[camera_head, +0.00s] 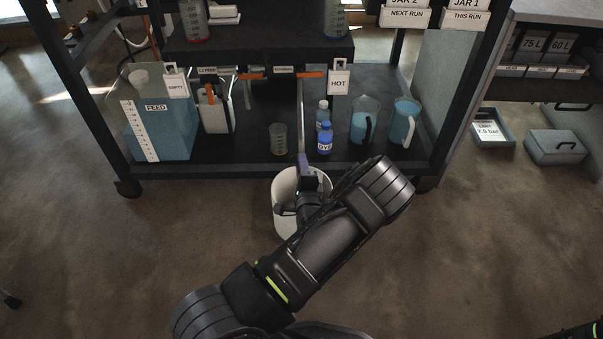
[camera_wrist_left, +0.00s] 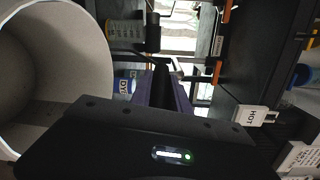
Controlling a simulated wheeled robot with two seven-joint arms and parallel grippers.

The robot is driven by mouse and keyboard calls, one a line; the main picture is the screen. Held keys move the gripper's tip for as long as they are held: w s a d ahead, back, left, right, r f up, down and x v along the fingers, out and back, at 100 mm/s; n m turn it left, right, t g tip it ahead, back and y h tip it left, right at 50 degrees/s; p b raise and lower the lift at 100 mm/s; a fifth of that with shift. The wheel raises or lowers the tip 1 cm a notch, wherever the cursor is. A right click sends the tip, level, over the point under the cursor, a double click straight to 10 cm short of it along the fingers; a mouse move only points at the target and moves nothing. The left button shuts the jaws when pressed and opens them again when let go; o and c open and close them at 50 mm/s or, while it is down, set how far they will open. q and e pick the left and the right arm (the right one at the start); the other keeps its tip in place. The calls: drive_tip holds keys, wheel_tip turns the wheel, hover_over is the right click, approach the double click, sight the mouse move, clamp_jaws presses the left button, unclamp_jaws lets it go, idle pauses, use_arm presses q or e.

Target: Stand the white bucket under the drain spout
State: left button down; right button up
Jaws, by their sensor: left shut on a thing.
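The white bucket (camera_head: 283,218) is upright in front of the lower deck's front edge, its mouth open upward. Its pale inside (camera_wrist_left: 45,65) fills the left of the left wrist view. My left gripper (camera_head: 303,163) is over the bucket's far rim, its purple fingers (camera_wrist_left: 165,92) shut. My arm covers the bucket's right side. Whether its base touches the floor I cannot tell. A thin pale bar (camera_head: 301,115) runs from the rack towards my fingertips; it may be the drain spout, but I cannot tell. My right gripper is out of view.
The rack's lower deck (camera_head: 240,150) holds a blue FEED tank (camera_head: 165,130), a small beaker (camera_head: 278,139), DYE bottle (camera_head: 325,138) and two blue jugs (camera_head: 364,120). A HOT tag (camera_head: 338,82) hangs above. A grey case (camera_head: 556,147) lies right.

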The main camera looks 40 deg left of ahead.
use_arm(q)
drive_tip(key=shift+f+b, duration=1.1)
drive_tip(key=shift+f, duration=0.6)
drive_tip(key=shift+f, duration=0.2)
drive_tip(key=c, duration=1.3)
unclamp_jaws()
drive_tip(key=shift+o, duration=0.2)
drive_tip(key=p+v, duration=0.4)
drive_tip(key=v, duration=0.8)
drive_tip(key=shift+r, duration=0.2)
